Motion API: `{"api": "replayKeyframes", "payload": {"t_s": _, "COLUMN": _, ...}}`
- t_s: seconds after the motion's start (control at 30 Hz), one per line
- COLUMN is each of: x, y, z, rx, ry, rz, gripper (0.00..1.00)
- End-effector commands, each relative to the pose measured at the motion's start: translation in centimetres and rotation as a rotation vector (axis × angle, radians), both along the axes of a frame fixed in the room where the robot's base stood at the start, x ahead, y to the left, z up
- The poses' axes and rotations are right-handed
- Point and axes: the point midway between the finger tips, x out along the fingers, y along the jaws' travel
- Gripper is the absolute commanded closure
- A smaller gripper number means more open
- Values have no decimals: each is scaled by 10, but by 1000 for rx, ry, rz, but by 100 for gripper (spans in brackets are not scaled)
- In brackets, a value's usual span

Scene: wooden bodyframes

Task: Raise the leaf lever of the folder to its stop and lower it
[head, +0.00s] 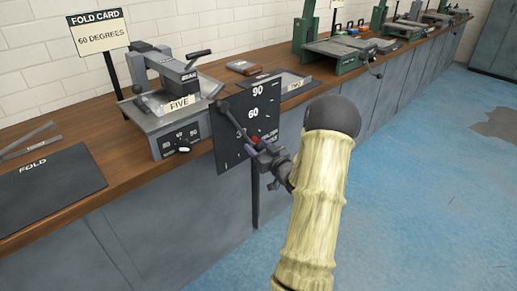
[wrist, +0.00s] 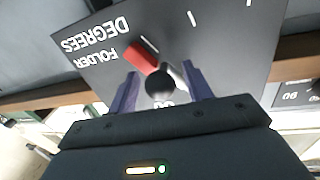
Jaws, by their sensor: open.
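The folder's black scale plate (head: 247,125) stands at the bench front, marked 60 and 90. In the wrist view the same plate (wrist: 205,45) reads FOLDER DEGREES. Whether a finger touches the knob, I cannot tell.
A machine labelled FIVE (head: 179,104) stands behind the plate, with a dial box below. A FOLD CARD sign (head: 98,31) reads 60 degrees. A black FOLD mat (head: 45,188) lies at left. Green machines (head: 332,48) stand further along. The blue floor (head: 425,190) is clear at right.

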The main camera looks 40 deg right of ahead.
Motion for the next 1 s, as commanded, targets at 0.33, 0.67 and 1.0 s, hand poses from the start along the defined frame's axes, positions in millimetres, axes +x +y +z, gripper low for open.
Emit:
{"api": "replayKeyframes", "payload": {"t_s": 0.33, "x": 0, "y": 0, "z": 0, "rx": 0, "ry": 0, "rz": 0, "gripper": 83}}
{"api": "replayKeyframes", "payload": {"t_s": 0.67, "x": -1, "y": 2, "z": -1, "rx": 9, "ry": 1, "rz": 0, "gripper": 100}}
{"api": "replayKeyframes", "payload": {"t_s": 1.0, "x": -2, "y": 25, "z": -10, "rx": 132, "ry": 12, "rz": 3, "gripper": 100}}
